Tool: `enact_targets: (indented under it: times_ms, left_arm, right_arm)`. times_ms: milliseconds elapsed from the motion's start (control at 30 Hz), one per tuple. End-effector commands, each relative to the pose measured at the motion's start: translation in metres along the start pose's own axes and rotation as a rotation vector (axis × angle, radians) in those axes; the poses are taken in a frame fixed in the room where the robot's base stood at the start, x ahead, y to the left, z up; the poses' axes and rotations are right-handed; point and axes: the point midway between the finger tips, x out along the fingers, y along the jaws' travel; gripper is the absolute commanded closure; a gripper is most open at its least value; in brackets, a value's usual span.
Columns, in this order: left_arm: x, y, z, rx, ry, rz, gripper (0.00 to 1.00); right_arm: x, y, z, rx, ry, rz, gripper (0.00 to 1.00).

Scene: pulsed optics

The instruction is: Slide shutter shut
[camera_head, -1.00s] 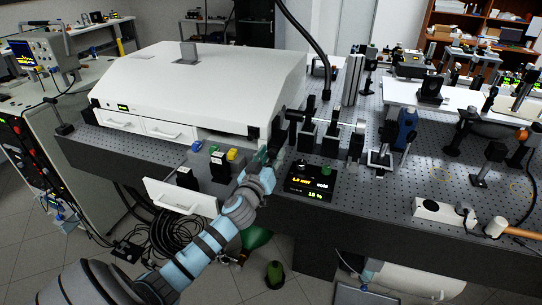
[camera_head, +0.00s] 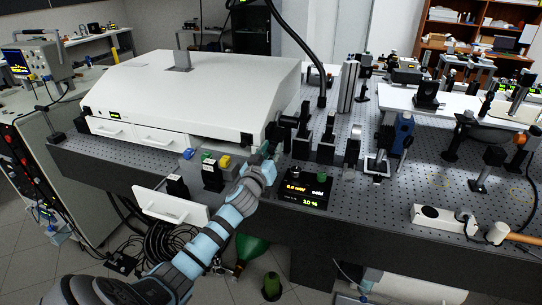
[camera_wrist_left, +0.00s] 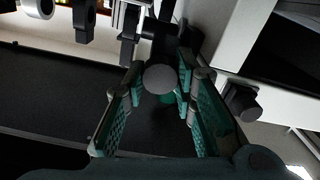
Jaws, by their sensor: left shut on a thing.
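The white laser housing (camera_head: 200,95) stands on the dark perforated bench. The black shutter fitting (camera_head: 285,121) is at its right end, facing the row of optics. My left gripper (camera_head: 267,150) reaches up to this end from the front. In the left wrist view, a round grey knob (camera_wrist_left: 160,78) sits between the teal fingertips of the gripper (camera_wrist_left: 161,88), which is shut on it. The fingers and arm partly hide the fitting in the head view, so the slide's exact position cannot be told. My right gripper is not in view.
A black meter box (camera_head: 304,188) with a yellow and green display lies just right of my left wrist. Black optic mounts (camera_head: 328,138) crowd the bench to the right. An open white drawer (camera_head: 170,206) hangs below the bench's front edge.

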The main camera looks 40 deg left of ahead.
Motion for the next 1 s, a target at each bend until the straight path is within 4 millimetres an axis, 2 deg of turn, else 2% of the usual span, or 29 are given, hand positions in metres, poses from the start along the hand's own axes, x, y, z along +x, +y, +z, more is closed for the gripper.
enact_targets:
  times_ms: [100,133,233,267,533,633,767,1000]
  left_arm:
    - [0.001,0.003,-0.002,-0.002,0.003,0.005,1.0]
    - [0.001,0.003,-0.002,-0.002,0.003,0.005,0.72]
    - [0.0,0.003,-0.002,-0.002,0.003,0.005,0.56]
    - [0.0,0.003,-0.002,-0.002,0.003,0.005,0.54]
    - [-0.001,0.002,-0.001,-0.001,0.002,0.003,0.54]
    - [-0.009,0.001,-0.001,0.002,0.001,0.003,0.54]
    - [-0.037,0.002,0.0,0.002,0.0,0.005,0.54]
    - [-0.101,0.002,0.0,0.002,-0.001,0.005,0.54]
  right_arm:
    - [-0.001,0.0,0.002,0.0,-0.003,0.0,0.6]
    - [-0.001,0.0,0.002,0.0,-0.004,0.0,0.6]
    - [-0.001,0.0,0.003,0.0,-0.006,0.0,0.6]
    - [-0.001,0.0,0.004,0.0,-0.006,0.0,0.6]
    - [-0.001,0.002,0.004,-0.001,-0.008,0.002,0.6]
    - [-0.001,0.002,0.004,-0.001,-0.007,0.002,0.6]
    - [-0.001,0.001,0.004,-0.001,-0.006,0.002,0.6]
    - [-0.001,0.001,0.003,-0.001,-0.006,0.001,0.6]
